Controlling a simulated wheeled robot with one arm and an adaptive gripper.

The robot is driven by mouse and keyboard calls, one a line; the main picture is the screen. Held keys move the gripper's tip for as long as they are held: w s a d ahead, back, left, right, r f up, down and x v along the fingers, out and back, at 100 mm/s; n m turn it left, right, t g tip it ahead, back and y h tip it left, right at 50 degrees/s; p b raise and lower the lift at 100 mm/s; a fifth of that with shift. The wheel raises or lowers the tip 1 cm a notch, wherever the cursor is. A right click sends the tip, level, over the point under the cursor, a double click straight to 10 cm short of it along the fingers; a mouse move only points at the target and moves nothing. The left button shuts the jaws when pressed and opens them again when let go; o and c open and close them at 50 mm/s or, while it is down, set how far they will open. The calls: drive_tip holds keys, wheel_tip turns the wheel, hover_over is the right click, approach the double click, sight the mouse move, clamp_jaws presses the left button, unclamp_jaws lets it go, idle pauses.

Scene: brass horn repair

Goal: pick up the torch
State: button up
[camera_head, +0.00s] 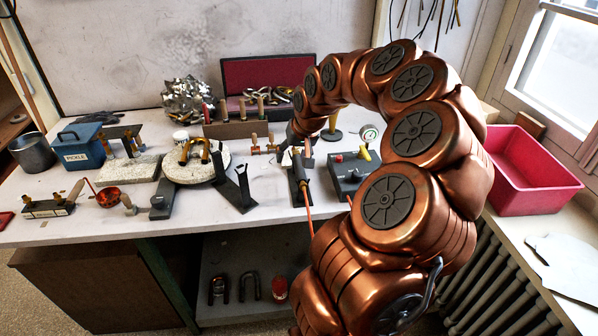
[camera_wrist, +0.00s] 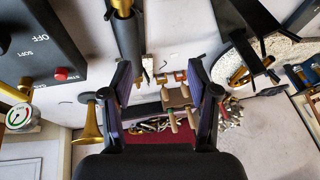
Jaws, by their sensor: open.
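The torch (camera_head: 299,168) is a dark cylinder lying on a dark stand near the bench's front edge, with an orange hose running down over the edge. In the wrist view the torch (camera_wrist: 127,36) shows at the top, with a brass-coloured end at the frame's edge. My gripper (camera_wrist: 160,76) is open, its two dark fingers spread with nothing held between them. The torch lies beyond the fingertips and a little left of their middle, apart from them. In the head view my copper arm arches over the bench and hides most of the gripper.
A grey control box (camera_head: 350,172) with a red button stands right of the torch. A black stand (camera_head: 236,187) and a round pale board (camera_head: 210,172) with brass tubing lie left. A brass funnel-shaped piece (camera_wrist: 88,122) is beside the left finger. A pink bin (camera_head: 530,195) stands right.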

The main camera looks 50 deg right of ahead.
sight(300, 165)
drive_tip(key=shift+m, duration=0.5)
drive_tip(key=d, duration=0.1)
drive_tip(key=d+f, duration=0.1)
drive_tip(key=d, duration=0.2)
drive_tip(key=shift+s+d+f, duration=0.1)
drive_tip(key=shift+s+f, duration=0.2)
drive_tip(key=shift+d+p+x, duration=0.15)
drive_tip(key=shift+p+x, duration=0.7)
drive_tip(key=shift+x, duration=1.1)
drive_tip(key=shift+d+p+x, duration=0.15)
drive_tip(key=shift+p+x, duration=0.65)
drive_tip(key=shift+x, duration=1.2)
drive_tip(key=shift+r, duration=0.1)
clamp_jaws()
